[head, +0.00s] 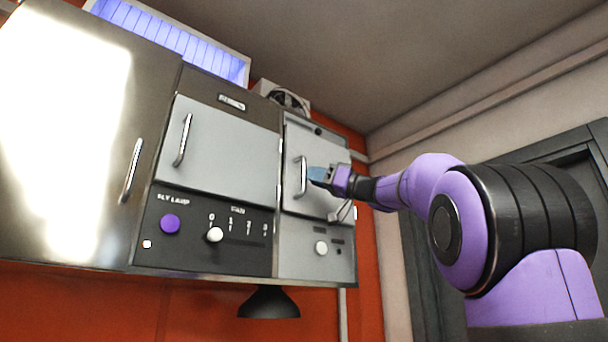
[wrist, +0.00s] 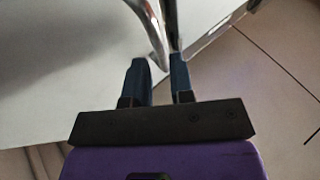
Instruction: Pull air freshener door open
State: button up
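The air freshener door appears to be the light grey door (head: 322,150) of the right-hand unit in the head view. It has an upright metal bar handle (head: 303,177) near its left side. My gripper (head: 316,175) is at this handle, reaching in from the right. In the wrist view the two dark blue fingers (wrist: 161,72) are close together, with the lower end of the handle (wrist: 152,35) between them. They look shut on it, though the contact itself is hard to see. I cannot tell whether the door is slightly ajar.
A second grey door (head: 225,145) with its own handle is just left, above a black panel with a purple button (head: 170,224) and a knob. A large steel door (head: 70,120) fills the far left. A dark funnel shape (head: 269,302) hangs below. Open space lies in front of the units.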

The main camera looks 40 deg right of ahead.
aim_at(304, 188)
jog(key=shift+x, duration=1.95)
jog(key=shift+c, duration=0.2)
grip_shut()
jog(key=shift+s, duration=0.1)
